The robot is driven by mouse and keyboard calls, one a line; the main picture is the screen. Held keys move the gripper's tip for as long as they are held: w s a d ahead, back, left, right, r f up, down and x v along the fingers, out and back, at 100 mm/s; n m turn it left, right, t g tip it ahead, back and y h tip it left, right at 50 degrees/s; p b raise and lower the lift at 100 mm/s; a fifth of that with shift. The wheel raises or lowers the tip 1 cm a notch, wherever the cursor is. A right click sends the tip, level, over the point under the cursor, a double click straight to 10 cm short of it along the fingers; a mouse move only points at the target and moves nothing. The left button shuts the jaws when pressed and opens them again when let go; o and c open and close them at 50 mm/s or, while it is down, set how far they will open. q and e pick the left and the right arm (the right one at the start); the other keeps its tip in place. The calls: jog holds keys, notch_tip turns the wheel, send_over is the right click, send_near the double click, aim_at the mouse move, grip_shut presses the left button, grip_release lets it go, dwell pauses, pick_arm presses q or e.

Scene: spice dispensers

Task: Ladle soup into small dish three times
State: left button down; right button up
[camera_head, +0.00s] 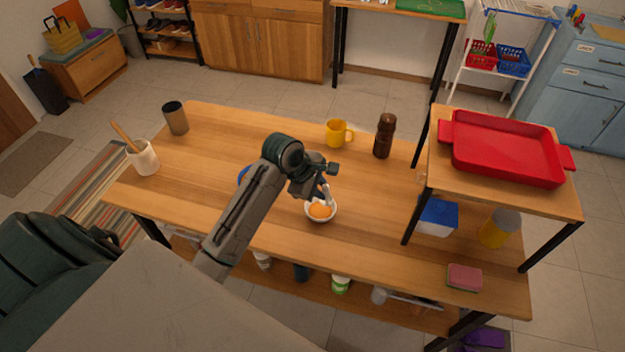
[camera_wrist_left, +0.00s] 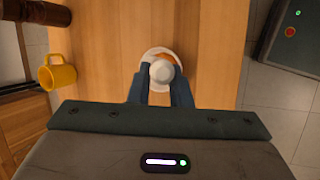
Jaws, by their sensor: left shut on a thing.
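A small white dish (camera_head: 310,217) with orange contents stands on the wooden table near its front edge. In the left wrist view, its white rim (camera_wrist_left: 150,52) shows beyond my fingers. My left gripper (camera_head: 325,190) is just above the dish, shut on a pale, round-ended thing (camera_wrist_left: 162,72), apparently the ladle's handle. The ladle's bowl cannot be made out. A blue rounded thing (camera_head: 243,174), perhaps the soup bowl, is mostly hidden behind my left arm. My right gripper is not in view.
A yellow mug (camera_head: 336,133) and a brown mill (camera_head: 384,136) stand behind the dish. A raised shelf with a red tray (camera_head: 508,148) is at the right. A white utensil pot (camera_head: 144,158) and a dark cup (camera_head: 175,118) stand at the left.

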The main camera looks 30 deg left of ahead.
pick_arm(q)
jog(key=d+p, duration=0.1)
jog(key=w+d+r+g+y+p, duration=0.1)
jog(key=p, duration=0.1)
jog(key=shift+w, duration=0.2)
jog(key=shift+a+r+p, duration=0.1)
jog(key=shift+r+p, duration=0.55)
jog(key=shift+r, duration=0.25)
jog(key=shift+a+r, duration=0.15)
jog(key=shift+r, duration=1)
jog(key=shift+s, duration=0.1)
